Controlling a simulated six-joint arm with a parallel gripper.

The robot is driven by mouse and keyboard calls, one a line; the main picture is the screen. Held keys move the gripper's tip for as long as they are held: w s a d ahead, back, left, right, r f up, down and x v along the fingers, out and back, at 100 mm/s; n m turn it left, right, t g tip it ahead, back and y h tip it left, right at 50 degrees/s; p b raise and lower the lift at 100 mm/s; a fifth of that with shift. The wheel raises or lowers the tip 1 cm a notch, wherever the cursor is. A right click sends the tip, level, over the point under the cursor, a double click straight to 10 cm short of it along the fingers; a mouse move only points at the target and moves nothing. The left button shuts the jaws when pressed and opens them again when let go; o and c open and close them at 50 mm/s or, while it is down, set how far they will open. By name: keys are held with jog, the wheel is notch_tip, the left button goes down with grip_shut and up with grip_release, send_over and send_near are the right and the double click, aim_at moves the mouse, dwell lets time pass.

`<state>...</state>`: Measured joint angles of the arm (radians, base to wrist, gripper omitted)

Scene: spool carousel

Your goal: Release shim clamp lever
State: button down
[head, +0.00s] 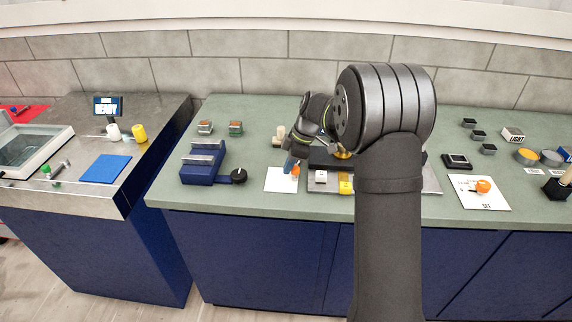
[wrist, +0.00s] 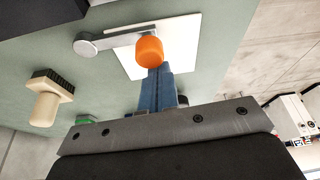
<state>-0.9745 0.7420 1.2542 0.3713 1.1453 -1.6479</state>
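A lever with an orange knob (wrist: 149,51) and a grey metal arm (wrist: 112,41) lies over a white plate (wrist: 188,40) in the wrist view. The arm runs left from the knob to a round grey pivot (wrist: 85,47). In the head view the knob (head: 295,170) shows small on the white plate (head: 280,183). My gripper (wrist: 157,75) has its blue fingers close together, looking shut, with the tips right at the knob's near side. The knob partly covers the tips; whether they touch it is unclear. My gripper (head: 289,164) is just left of the knob in the head view.
A brush with a pale handle (wrist: 45,105) stands left of the lever. A blue fixture with metal bars (head: 203,165) stands left on the green bench. Another orange knob (head: 484,186) sits on a white sheet marked SET at right. My arm hides the bench's middle.

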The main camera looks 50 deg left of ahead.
jog(key=shift+w+d, duration=0.15)
jog(key=shift+w, duration=0.05)
dwell(0.4)
jog(key=shift+s, duration=0.1)
jog(key=s+a, duration=0.2)
jog(key=s, duration=0.1)
jog(key=shift+s+a, duration=0.2)
jog(key=v, duration=1)
jog(key=shift+a, duration=0.15)
jog(key=x, duration=0.8)
jog(key=shift+s+f, duration=0.15)
jog(key=shift+f, duration=0.25)
jog(key=m, duration=0.1)
jog(key=w+a+m, duration=0.1)
jog(key=shift+a+f+m+t, duration=0.25)
jog(key=shift+m+t, duration=0.15)
jog(key=m, duration=0.1)
jog(key=a+m, duration=0.1)
jog(key=w+a+m+t+y, duration=0.1)
jog(key=shift+f+m, duration=0.3)
jog(key=shift+m, duration=0.1)
jog(key=shift+w+a+m+t, duration=0.25)
jog(key=shift+a+m+t, duration=0.25)
jog(key=shift+a+m, duration=0.8)
